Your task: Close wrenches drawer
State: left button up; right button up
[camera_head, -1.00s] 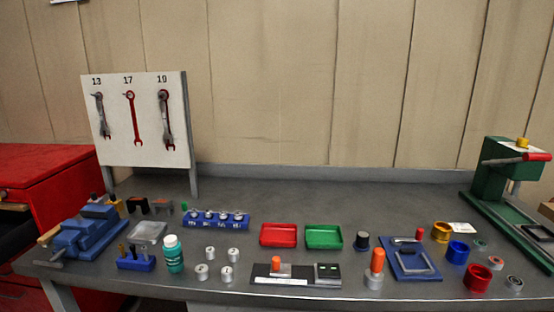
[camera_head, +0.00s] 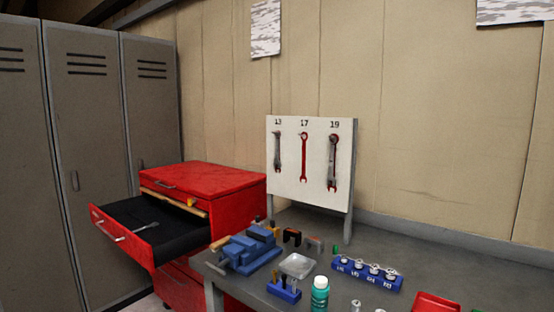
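A red tool cabinet (camera_head: 215,178) stands left of the workbench. One of its drawers (camera_head: 120,238) is pulled far out to the left, with a dark lining and a metal handle on its red front. A silver wrench (camera_head: 146,226) lies inside it. A board (camera_head: 310,165) on the bench carries three hanging wrenches under the numbers 13, 17 and 19. Neither of my grippers is in view.
Grey lockers (camera_head: 95,150) stand behind the cabinet at the left. The workbench (camera_head: 400,232) holds a blue vise (camera_head: 248,250), a green bottle (camera_head: 320,293), a blue socket holder (camera_head: 366,273) and a red tray (camera_head: 436,302). The vise sits near the bench's left end, close to the cabinet.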

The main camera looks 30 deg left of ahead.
aim_at(180, 231)
jog(key=u, duration=2.1)
jog(key=i+j, duration=0.15)
jog(key=i, duration=0.35)
jog(key=i+j+z, duration=0.15)
jog(key=i, duration=0.3)
jog(key=i+j, duration=0.2)
jog(key=i, duration=0.3)
jog(key=z, duration=0.05)
